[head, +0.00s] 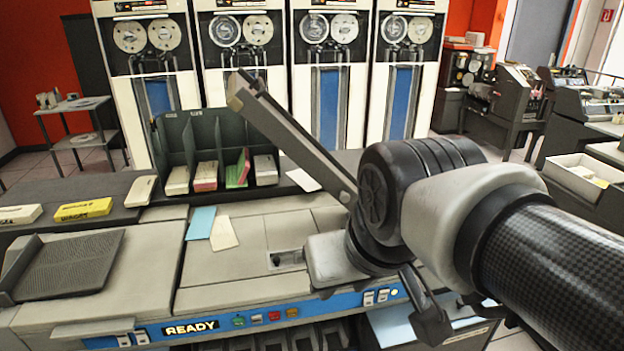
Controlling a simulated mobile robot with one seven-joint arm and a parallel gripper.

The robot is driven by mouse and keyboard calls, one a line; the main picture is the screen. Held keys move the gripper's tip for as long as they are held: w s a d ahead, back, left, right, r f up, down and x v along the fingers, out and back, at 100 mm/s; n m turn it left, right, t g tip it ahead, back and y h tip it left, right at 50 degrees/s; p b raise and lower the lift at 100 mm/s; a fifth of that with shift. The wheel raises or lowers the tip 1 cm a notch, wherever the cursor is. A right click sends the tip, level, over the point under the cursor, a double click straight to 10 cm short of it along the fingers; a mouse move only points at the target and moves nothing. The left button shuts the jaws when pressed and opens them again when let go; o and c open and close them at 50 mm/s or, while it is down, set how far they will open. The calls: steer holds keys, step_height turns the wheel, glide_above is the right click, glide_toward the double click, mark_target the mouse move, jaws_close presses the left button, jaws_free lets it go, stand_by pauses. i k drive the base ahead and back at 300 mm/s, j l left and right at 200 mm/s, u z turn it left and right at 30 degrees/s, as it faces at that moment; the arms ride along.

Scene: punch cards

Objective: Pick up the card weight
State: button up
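I cannot tell for sure which thing is the card weight. A plain beige block (141,191) lies on the dark table left of the dark card rack. A dark ribbed plate (72,265) lies tilted on the left end of the card machine. My arm comes in from the right, and its dark wrist (400,190) hangs over the machine's right part. A long grey bar reaches up and left from it, and a short dark piece points down. A light grey block shows below the wrist. How my gripper's fingers stand is unclear, and I see nothing held.
The card machine (235,290) has a blue front strip marked READY. A blue card (201,223) and a cream card (224,233) lie on it. Behind stands a dark rack (172,135) with several card stacks. A yellow box (83,209) and a white box (20,214) are at left.

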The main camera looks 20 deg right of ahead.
mark_target(455, 309)
steer(key=l, duration=1.55)
steer(key=i+l, duration=0.15)
steer(key=l, duration=1.4)
